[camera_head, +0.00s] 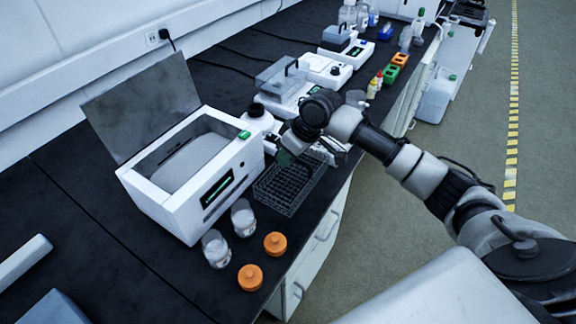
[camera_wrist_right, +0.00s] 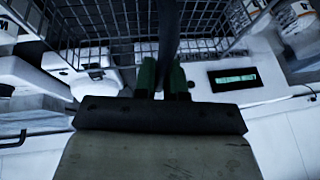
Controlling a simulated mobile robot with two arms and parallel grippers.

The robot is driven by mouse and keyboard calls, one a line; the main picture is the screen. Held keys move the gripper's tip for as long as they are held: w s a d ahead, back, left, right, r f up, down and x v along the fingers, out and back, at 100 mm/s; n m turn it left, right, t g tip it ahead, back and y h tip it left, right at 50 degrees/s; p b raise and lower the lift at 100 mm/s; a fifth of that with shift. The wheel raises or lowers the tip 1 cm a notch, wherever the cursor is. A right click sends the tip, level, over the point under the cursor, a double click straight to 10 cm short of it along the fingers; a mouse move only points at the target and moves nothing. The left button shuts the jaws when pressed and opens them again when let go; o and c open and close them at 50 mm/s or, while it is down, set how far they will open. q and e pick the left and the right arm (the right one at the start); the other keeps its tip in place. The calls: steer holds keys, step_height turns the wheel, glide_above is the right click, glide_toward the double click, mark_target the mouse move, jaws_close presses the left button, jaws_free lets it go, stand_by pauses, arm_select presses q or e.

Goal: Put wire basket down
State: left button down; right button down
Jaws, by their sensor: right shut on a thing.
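The wire basket (camera_head: 287,190) is a dark, divided wire rack at the front edge of the black bench, right of the white open-lidded box. I cannot tell whether it touches the bench top or hangs just above it. My right gripper (camera_head: 287,158) is at the basket's far side in the head view, partly hidden by its own wrist. In the right wrist view, its green-tipped fingers (camera_wrist_right: 163,76) are shut on the wire basket (camera_wrist_right: 120,22), whose mesh spreads across the top of the picture. My left gripper is not in view.
The white box (camera_head: 195,170) with a raised lid stands left of the basket. Two glass jars (camera_head: 243,217) and two orange caps (camera_head: 275,243) are on the bench nearer me. White instruments (camera_head: 285,85) line the bench beyond. The bench's front edge is close to the basket's right.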

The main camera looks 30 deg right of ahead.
mark_target(280, 178)
step_height(280, 178, down, 4)
steer(key=shift+r, duration=0.2)
steer(key=shift+f, duration=0.15)
steer(key=c, duration=1.2)
jaws_free()
steer(key=v, duration=1.2)
steer(key=shift+d, duration=0.1)
